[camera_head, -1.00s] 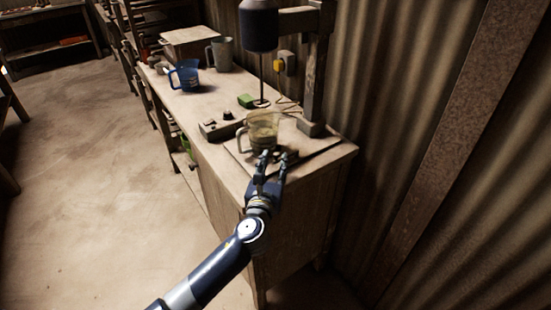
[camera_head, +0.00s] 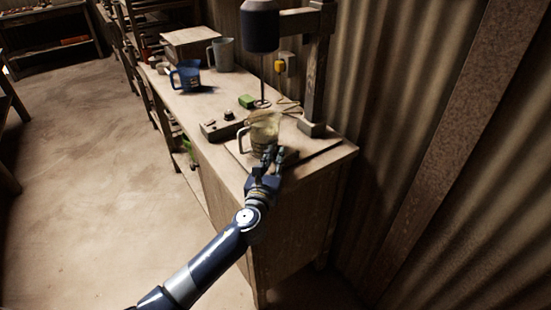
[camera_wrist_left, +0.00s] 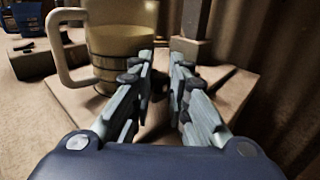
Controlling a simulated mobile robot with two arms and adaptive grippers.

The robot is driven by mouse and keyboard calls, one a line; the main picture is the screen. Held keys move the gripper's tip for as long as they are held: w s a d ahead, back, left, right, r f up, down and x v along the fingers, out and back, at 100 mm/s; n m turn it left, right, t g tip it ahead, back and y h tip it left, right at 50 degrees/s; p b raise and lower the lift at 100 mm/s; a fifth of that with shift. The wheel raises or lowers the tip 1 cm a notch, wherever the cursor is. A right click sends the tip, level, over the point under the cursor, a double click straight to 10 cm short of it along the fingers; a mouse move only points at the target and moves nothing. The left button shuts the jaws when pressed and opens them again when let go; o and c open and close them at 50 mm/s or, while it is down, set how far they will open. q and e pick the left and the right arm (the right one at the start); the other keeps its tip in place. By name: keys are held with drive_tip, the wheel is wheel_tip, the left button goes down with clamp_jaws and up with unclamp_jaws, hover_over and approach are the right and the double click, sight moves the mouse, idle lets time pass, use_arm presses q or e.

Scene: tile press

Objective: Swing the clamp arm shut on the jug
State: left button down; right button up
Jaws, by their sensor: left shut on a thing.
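The clear jug (camera_head: 262,130) with pale yellow contents stands upright near the front end of the bench, its handle to the left. It also shows in the left wrist view (camera_wrist_left: 120,42), just beyond my fingers and to the left. My left gripper (camera_head: 273,152) is low at the jug's near side. In the left wrist view, its fingers (camera_wrist_left: 162,62) are close together around a small part, which I take to be the clamp arm. The fingers hide most of it, so I cannot tell its angle or whether it touches the jug. My right gripper is out of view.
A drill-like mixer (camera_head: 261,28) on a wooden post hangs behind the jug. A control box (camera_head: 222,128), a green block (camera_head: 246,101), a blue jug (camera_head: 187,76) and a grey jug (camera_head: 221,54) stand farther along the bench (camera_head: 205,101). A corrugated wall is on the right.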

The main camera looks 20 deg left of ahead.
use_arm(q)
drive_tip(key=shift+w+a+m+h, duration=0.3)
drive_tip(key=shift+m+h, duration=0.25)
drive_tip(key=shift+h, duration=0.3)
drive_tip(key=shift+w+a+m+h, duration=0.2)
drive_tip(key=shift+a+m+h, duration=0.3)
drive_tip(key=shift+h, duration=0.35)
drive_tip(key=shift+d, duration=0.1)
drive_tip(key=c, duration=1.6)
unclamp_jaws()
drive_tip(key=s, duration=0.4)
drive_tip(key=s+a, duration=0.1)
drive_tip(key=s, duration=0.7)
drive_tip(key=shift+a, duration=0.2)
